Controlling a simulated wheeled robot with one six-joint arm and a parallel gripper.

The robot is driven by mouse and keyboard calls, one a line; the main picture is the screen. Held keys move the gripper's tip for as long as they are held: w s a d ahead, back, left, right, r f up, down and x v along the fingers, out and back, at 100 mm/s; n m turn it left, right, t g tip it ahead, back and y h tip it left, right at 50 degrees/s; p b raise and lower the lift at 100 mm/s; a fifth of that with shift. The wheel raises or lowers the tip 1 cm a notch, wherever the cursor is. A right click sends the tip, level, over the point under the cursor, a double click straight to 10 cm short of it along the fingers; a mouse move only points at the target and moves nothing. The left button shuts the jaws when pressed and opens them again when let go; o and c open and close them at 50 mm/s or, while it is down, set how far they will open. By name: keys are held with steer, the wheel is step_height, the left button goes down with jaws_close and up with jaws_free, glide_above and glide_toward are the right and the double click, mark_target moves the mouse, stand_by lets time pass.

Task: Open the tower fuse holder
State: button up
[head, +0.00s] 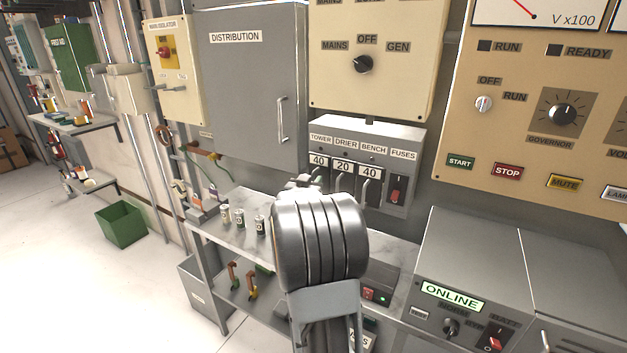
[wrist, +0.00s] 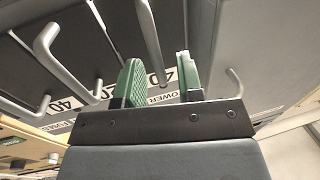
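The tower fuse holder (head: 319,161) is the leftmost in the grey fuse box, under the TOWER label and marked 40. My arm hides its lower part in the head view. In the wrist view its grey bar handle (wrist: 151,38) shows between the two green finger pads. My gripper (wrist: 157,82) is open, with a gap on either side of the handle; it also shows in the head view (head: 304,182), small and close in front of the tower holder. I cannot tell how deep the handle sits between the pads.
The drier holder (head: 344,167) and bench holder (head: 370,172) stand close on the right, with their own handles. A red rocker switch (head: 397,190) is beside them. The shelf (head: 235,233) below carries several small fuses. The distribution cabinet (head: 250,100) is at the left.

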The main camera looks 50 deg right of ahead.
steer(key=shift+w+d, duration=0.3)
steer(key=shift+d, duration=0.35)
jaws_close()
